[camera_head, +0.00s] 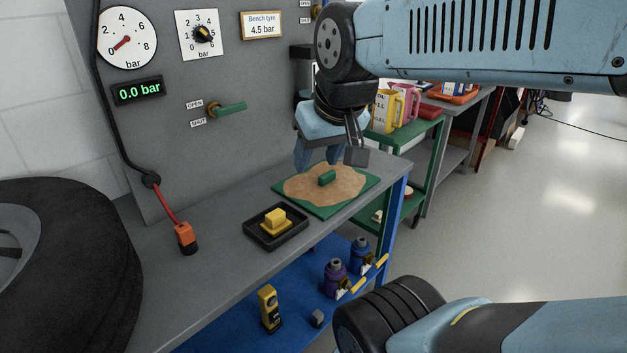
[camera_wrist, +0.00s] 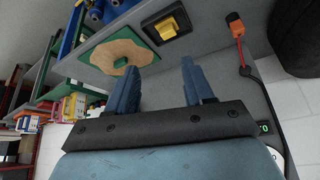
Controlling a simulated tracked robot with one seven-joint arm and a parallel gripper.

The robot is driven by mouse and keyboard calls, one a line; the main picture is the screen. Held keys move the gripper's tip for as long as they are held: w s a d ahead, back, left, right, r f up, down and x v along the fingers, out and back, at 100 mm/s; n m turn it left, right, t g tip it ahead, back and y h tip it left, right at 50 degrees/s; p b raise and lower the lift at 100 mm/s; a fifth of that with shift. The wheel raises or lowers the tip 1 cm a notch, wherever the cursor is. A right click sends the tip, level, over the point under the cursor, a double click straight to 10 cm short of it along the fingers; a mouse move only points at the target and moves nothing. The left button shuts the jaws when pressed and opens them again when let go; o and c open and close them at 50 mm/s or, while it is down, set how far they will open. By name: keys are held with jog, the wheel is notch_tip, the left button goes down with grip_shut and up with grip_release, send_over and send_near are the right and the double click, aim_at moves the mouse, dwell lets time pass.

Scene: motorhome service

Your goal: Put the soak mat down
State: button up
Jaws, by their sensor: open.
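The soak mat (camera_head: 301,192) looks like a tan, irregular sheet with a green handle block (camera_head: 327,178) on it. It lies on a green square board (camera_head: 288,202) near the far end of the grey bench. The mat also shows in the wrist view (camera_wrist: 105,60), flat on the board. My gripper (camera_head: 318,169) is above the mat's back edge in the head view, apart from the handle. In the wrist view my gripper (camera_wrist: 158,72) has its blue fingers spread, with nothing between them.
A black tray (camera_head: 262,239) with a yellow block (camera_head: 276,218) sits on the bench nearer me. An orange-ended air hose (camera_head: 185,237) and a large tyre (camera_head: 65,270) are at left. A panel with gauges and a green valve lever (camera_head: 232,108) stands behind the bench.

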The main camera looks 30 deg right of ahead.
jog(key=shift+o, duration=0.7)
jog(key=shift+w+f+m, duration=0.2)
jog(key=shift+f+m, duration=0.05)
jog(key=shift+m, duration=0.05)
jog(key=o, duration=0.7)
jog(key=w+f+m+y, duration=0.1)
jog(key=w+m, duration=0.1)
jog(key=w+f+m+g+y, duration=0.1)
jog(key=w+f+m, duration=0.1)
jog(key=w+f+m+g+y, duration=0.1)
jog(key=w+f+m, duration=0.1)
jog(key=shift+w+a+f, duration=0.1)
jog(key=shift+w+a, duration=0.15)
jog(key=shift+w, duration=0.15)
jog(key=m+t+y, duration=0.1)
jog(key=m+t, duration=0.7)
jog(key=m, duration=1.7)
send_near(328, 174)
jog(key=x, duration=0.3)
jog(key=d+x, duration=0.1)
jog(key=x, duration=0.1)
jog(key=shift+w+a+f, duration=0.1)
jog(key=shift+w+f, duration=0.15)
jog(key=shift+f, duration=0.05)
jog(key=shift+a+r+x, duration=0.1)
jog(key=shift+a+x, duration=0.1)
jog(key=shift+x, duration=1.15)
jog(key=shift+a+r+x, duration=0.15)
jog(key=shift+x, duration=1.15)
